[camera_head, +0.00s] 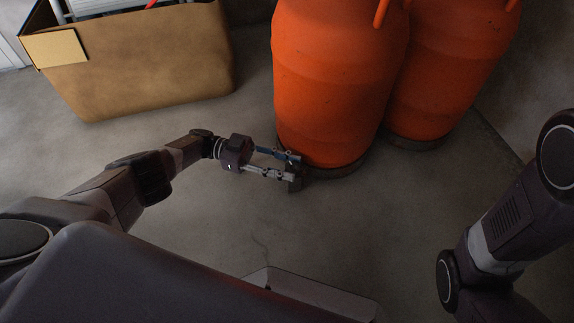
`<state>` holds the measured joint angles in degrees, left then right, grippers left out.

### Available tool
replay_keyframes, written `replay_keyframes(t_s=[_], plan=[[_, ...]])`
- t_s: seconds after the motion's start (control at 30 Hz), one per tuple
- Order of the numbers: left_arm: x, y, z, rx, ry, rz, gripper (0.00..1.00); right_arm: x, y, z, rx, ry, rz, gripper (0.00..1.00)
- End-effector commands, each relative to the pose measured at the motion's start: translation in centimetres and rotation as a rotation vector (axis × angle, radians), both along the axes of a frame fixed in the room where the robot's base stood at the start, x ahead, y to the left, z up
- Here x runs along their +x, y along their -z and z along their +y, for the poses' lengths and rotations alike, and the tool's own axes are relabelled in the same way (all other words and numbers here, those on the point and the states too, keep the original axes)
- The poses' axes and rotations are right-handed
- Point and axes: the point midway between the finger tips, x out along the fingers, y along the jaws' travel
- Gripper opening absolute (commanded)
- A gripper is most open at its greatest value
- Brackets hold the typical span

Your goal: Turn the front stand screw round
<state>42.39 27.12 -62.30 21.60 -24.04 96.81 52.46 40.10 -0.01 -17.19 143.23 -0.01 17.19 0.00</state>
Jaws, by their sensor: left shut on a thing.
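A large orange demijohn (330,85) stands in a dark round stand (345,170) at the top middle. My left gripper (293,171) reaches in from the left, low over the floor, at the front left edge of this stand. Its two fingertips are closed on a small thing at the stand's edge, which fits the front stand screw. The screw itself is hidden between the fingertips, so I cannot tell how it is turned. My right arm shows at the right, but its gripper is out of the picture.
A second orange demijohn (450,70) stands close behind to the right on its own dark base. A brown container (150,62) with a paper label stands at the upper left. Bare floor (370,230) lies between.

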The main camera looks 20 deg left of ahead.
Motion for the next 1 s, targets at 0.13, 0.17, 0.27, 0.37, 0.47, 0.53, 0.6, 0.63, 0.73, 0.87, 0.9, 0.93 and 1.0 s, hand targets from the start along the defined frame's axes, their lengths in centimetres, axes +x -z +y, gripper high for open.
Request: replay_keyframes(t_s=[0.13, 0.17, 0.27, 0.37, 0.47, 0.53, 0.6, 0.63, 0.73, 0.87, 0.9, 0.93, 1.0], plan=[[0.0, -0.1, -0.2, -0.003, 0.004, -0.001, 0.07, 0.0, 0.0, 0.0, 0.0, 0.0, 0.0, 0.4], [0.0, -0.1, -0.2, -0.003, 0.004, -0.002, 0.07, 0.0, 0.0, 0.0, 0.0, 0.0, 0.0, 0.4], [0.0, -0.1, -0.2, -0.003, 0.004, -0.001, 0.41, 0.0, 0.0, 0.0, 0.0, 0.0, 0.0, 0.4], [0.0, 0.0, -0.2, -0.002, 0.003, -0.001, 0.49, 0.0, 0.0, 0.0, 0.0, 0.0, -0.001, 0.4], [0.0, 0.0, -0.1, -0.002, 0.002, -0.001, 0.49, 0.0, 0.0, 0.0, 0.0, 0.0, -0.001, 0.4], [0.0, 0.0, -0.1, -0.001, 0.002, -0.001, 0.49, 0.0, 0.0, 0.0, 0.0, 0.0, -0.001, 0.4], [0.0, 0.0, -0.1, -0.001, 0.001, -0.001, 0.49, 0.0, 0.0, 0.0, 0.0, 0.0, 0.0, 0.4], [0.0, 0.0, -0.1, -0.001, 0.001, -0.001, 0.49, 0.1, 0.0, 0.0, 0.001, 0.0, 0.001, 0.4], [0.0, -0.2, -0.1, -0.002, 0.002, -0.001, 0.49, 0.0, 0.0, 0.0, 0.001, 0.0, 0.001, 0.4], [0.1, -0.7, 0.0, -0.001, 0.001, -0.003, 0.49, 0.0, 0.0, 0.0, 0.0, 0.0, 0.0, 0.4], [0.0, -0.9, 0.0, -0.002, 0.002, -0.003, 0.49, 0.0, 0.0, 0.0, 0.0, 0.0, 0.0, 0.4], [0.0, -1.1, 0.0, -0.002, 0.002, -0.002, 0.49, 0.0, 0.0, 0.0, 0.0, 0.0, 0.0, 0.4], [0.0, -1.6, 0.0, -0.002, 0.002, -0.002, 0.49, 0.0, 0.0, 0.0, 0.0, 0.0, 0.0, 0.4]])
